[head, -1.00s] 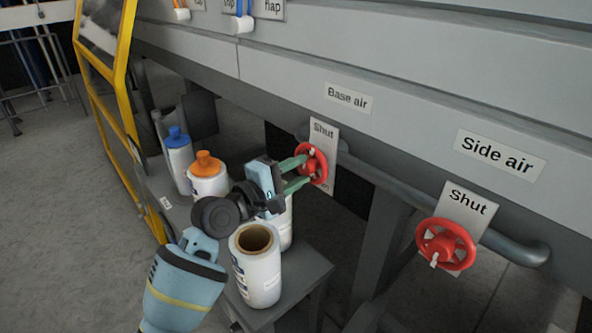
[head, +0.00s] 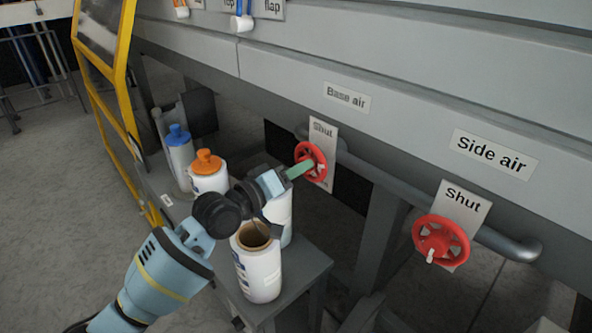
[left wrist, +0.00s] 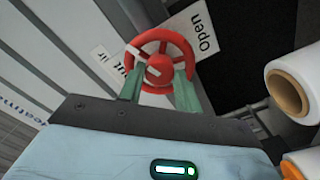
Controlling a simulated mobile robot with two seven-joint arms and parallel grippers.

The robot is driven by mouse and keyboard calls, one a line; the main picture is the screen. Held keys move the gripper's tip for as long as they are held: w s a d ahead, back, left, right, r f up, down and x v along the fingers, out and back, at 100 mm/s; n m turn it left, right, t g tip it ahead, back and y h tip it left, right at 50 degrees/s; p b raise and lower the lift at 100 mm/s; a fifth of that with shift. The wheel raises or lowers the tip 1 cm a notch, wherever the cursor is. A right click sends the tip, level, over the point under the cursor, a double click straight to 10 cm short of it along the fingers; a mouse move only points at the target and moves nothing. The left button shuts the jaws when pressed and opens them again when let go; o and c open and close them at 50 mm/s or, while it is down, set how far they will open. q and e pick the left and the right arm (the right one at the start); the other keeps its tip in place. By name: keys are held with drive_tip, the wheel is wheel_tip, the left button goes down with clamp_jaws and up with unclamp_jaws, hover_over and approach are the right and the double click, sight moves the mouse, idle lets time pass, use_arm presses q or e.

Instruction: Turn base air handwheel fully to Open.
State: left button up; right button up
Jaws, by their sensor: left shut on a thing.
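The red base air handwheel (head: 311,161) is mounted in front of a white plate (head: 323,134) marked "Shut", under the "Base air" label (head: 347,97). My left gripper (head: 303,168) reaches it from the lower left and is shut on its rim. In the left wrist view, the green fingers of my left gripper (left wrist: 158,84) sit either side of the lower part of the handwheel (left wrist: 160,62). That view also shows the "Open" end of the plate (left wrist: 199,31). A pale pointer on the wheel slants to the upper left there. My right gripper is out of view.
A second red handwheel (head: 441,241) under the "Side air" label (head: 491,155) stands to the right on a grey pipe (head: 505,243). White rolls (head: 259,272) and bottles with blue and orange caps (head: 208,174) stand on a low grey table below my left arm.

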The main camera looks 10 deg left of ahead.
use_arm(q)
drive_tip(key=shift+w+a+r+m+p, duration=0.1)
drive_tip(key=shift+m+p, duration=2.15)
drive_tip(key=shift+m, duration=8.75)
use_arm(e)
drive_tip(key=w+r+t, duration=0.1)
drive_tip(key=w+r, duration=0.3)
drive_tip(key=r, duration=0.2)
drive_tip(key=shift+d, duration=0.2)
use_arm(q)
drive_tip(key=o, duration=1)
drive_tip(key=shift+c, duration=0.2)
drive_tip(key=v, duration=0.7)
drive_tip(key=shift+s+a, duration=0.2)
drive_tip(key=shift+s, duration=0.15)
